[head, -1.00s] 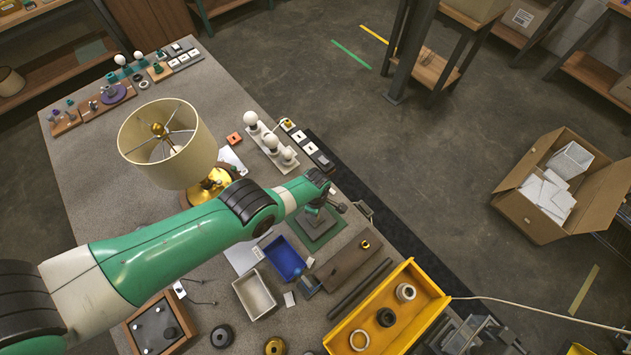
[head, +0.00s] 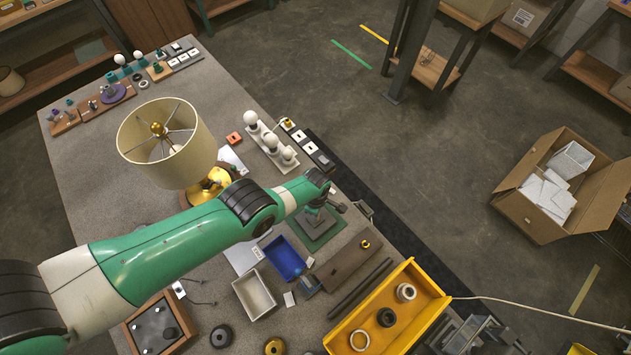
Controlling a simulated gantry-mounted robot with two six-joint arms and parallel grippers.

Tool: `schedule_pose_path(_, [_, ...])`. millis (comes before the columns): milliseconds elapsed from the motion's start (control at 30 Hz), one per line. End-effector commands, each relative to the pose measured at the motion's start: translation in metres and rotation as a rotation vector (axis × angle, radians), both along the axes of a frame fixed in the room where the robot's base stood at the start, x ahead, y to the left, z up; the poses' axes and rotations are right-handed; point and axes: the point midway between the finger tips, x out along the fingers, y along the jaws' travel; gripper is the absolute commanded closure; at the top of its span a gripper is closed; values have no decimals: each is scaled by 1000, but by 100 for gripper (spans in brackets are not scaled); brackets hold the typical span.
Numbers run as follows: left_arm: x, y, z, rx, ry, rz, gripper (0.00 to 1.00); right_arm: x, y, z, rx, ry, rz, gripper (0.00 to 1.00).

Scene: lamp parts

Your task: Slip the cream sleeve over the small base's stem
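A short cream ring-like sleeve (head: 405,291) stands in the yellow tray (head: 334,340) at the lower right of the head view. I cannot be sure that it is the task's sleeve. My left arm reaches across from the left. Its wrist end is above a green mat (head: 330,236), and the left gripper is mostly hidden below the wrist, so its fingers cannot be made out. A grey metal piece (head: 312,221) shows on the mat under the wrist. I cannot clearly identify the small base or its stem. My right gripper is not recognisable in view.
A large lamp shade (head: 191,157) on a brass base (head: 221,177) stands behind my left arm. A blue bin (head: 285,258), a cream bin (head: 254,294) and a brown board (head: 343,268) lie in front of it. Dark and pale rings share the yellow tray.

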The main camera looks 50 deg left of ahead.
Motion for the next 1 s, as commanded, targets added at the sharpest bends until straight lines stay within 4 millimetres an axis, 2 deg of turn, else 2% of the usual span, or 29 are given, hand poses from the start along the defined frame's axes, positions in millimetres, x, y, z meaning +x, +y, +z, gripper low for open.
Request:
schedule_pose_path(633, [0, 0, 0, 0, 0, 0, 100, 0, 0, 0, 0, 0, 0, 50])
schedule_pose_path(667, [0, 0, 0, 0, 0, 0, 69, 0, 0, 0, 0, 0, 0, 50])
schedule_pose_path(800, [0, 0, 0, 0, 0, 0, 43, 0, 0, 0, 0, 0, 0, 50])
schedule_pose_path(867, [0, 0, 0, 0, 0, 0, 35, 0, 0, 0, 0, 0, 0, 50])
schedule_pose_path(1000, [0, 0, 0, 0, 0, 0, 35, 0, 0, 0, 0, 0, 0, 50])
